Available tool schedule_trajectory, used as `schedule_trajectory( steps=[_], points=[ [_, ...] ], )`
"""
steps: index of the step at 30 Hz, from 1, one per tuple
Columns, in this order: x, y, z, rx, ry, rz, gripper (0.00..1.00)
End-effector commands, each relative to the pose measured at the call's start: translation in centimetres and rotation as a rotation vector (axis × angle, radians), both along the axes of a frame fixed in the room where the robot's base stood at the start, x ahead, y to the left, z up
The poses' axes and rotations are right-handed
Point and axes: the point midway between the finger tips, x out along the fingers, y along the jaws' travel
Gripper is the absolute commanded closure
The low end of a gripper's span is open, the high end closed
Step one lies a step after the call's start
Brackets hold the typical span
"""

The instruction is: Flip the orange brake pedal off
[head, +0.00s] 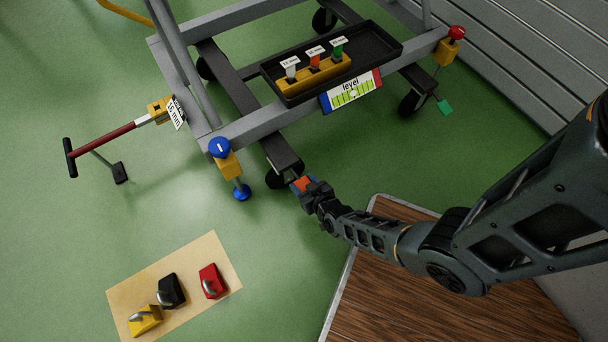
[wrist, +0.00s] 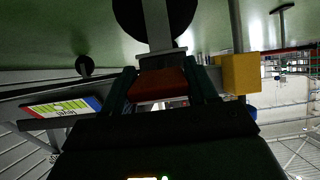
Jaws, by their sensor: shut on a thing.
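The orange brake pedal (head: 301,183) sits at the wheel of the cart's front corner, in the middle of the head view. My gripper (head: 308,190) reaches it from the lower right and is shut on it. In the wrist view the pedal (wrist: 160,84) lies between the two dark fingers (wrist: 162,92), under a grey bracket and a dark wheel. The fingers hide part of the pedal in the head view, and its tilt is hard to tell.
A blue-knobbed jack (head: 220,150) stands just left. A black tray (head: 385,45) and a level gauge (head: 352,91) are on the cart above. A wooden platform (head: 400,310) lies below my arm. Chocks rest on a tan mat (head: 215,250); green floor between is clear.

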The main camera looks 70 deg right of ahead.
Motion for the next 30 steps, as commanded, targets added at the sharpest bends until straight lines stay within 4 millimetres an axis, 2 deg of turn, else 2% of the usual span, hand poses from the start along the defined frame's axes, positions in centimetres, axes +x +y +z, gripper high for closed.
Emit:
schedule_trajectory(
  steps=[2, 3, 8, 17, 30],
  points=[
    [0.2, -0.1, 0.3, -0.003, -0.005, 0.0, 0.97],
    [0.2, -0.1, 0.3, -0.003, -0.005, 0.0, 0.39],
    [0.1, -0.1, 0.2, -0.003, -0.004, 0.0, 0.23],
    [-0.1, 0.1, 0.3, -0.002, -0.002, -0.001, 0.21],
    [-4.6, 3.1, 3.7, -0.001, -0.003, -0.001, 0.21]
  ],
)
